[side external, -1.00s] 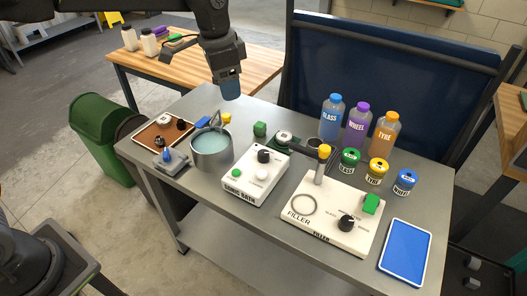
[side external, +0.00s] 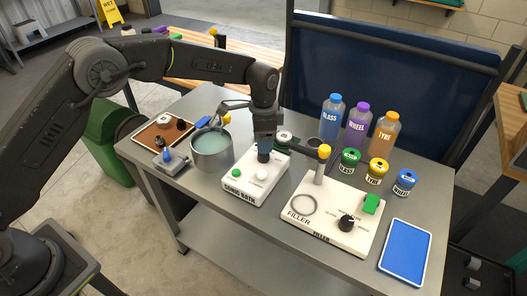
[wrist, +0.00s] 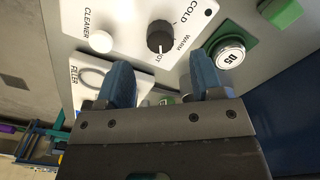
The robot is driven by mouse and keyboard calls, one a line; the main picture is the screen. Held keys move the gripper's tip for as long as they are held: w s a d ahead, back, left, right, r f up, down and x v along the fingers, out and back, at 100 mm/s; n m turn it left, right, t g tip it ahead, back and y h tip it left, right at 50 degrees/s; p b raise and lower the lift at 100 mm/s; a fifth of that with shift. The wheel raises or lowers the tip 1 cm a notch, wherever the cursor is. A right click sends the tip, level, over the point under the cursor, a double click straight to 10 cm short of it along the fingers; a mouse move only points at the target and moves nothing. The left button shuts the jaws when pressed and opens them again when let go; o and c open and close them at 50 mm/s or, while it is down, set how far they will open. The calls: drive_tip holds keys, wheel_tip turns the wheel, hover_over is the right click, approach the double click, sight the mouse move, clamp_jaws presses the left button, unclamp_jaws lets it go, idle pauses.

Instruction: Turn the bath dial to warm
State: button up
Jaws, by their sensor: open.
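The sonic bath box (side external: 250,184) is white and sits mid-table in the side view, with a green button and a white knob (side external: 262,174). Its black dial (wrist: 160,36) shows in the wrist view beside the labels COLD, WARM and HOT. The dial's pale mark points down in that view, toward the partly covered HOT label. My gripper (side external: 264,155) is above the dial and hides most of it in the side view. In the wrist view my gripper (wrist: 160,65) is open, its blue fingers apart and empty, with the dial just beyond the gap between them.
The filler box (side external: 330,222) with its upright yellow-tipped spout (side external: 322,165) stands close on the right. A metal pot (side external: 212,155) of bluish liquid stands on the left. Bottles (side external: 357,122) stand behind.

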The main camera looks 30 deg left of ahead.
sight(264, 156)
drive_tip(key=shift+f, duration=2.75)
drive_tip(key=shift+c, duration=0.3)
drive_tip(key=c, duration=0.9)
drive_tip(key=shift+n, duration=0.4)
drive_tip(key=n, duration=1.1)
drive_tip(key=shift+r, duration=0.1)
